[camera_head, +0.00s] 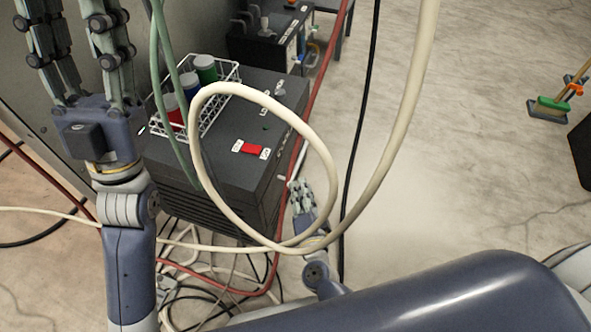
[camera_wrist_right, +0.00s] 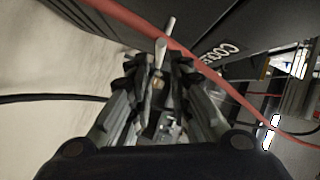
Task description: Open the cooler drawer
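The dark grey cabinet (camera_head: 235,120) stands left of centre; in the right wrist view its dark face carries a partly hidden label (camera_wrist_right: 220,54) that seems to begin "COOL". A pale bar handle (camera_wrist_right: 160,55) sticks out beside it, and its tip shows in the head view (camera_head: 282,178). My right gripper (camera_wrist_right: 158,68) is at the handle, with the bar between its fingertips and gaps apparently left at the sides. It also shows in the head view (camera_head: 307,190). My left gripper (camera_head: 80,30) is raised at the upper left, fingers apart and empty. The drawer's outline is hard to see.
A cream hose (camera_head: 318,150) loops before the cabinet and right arm. A red hose (camera_head: 318,85) runs along the cabinet's side, close to the handle. A wire rack (camera_head: 215,115) with coloured jars stands on top. Cables tangle on the floor below. Floor to the right is mostly clear.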

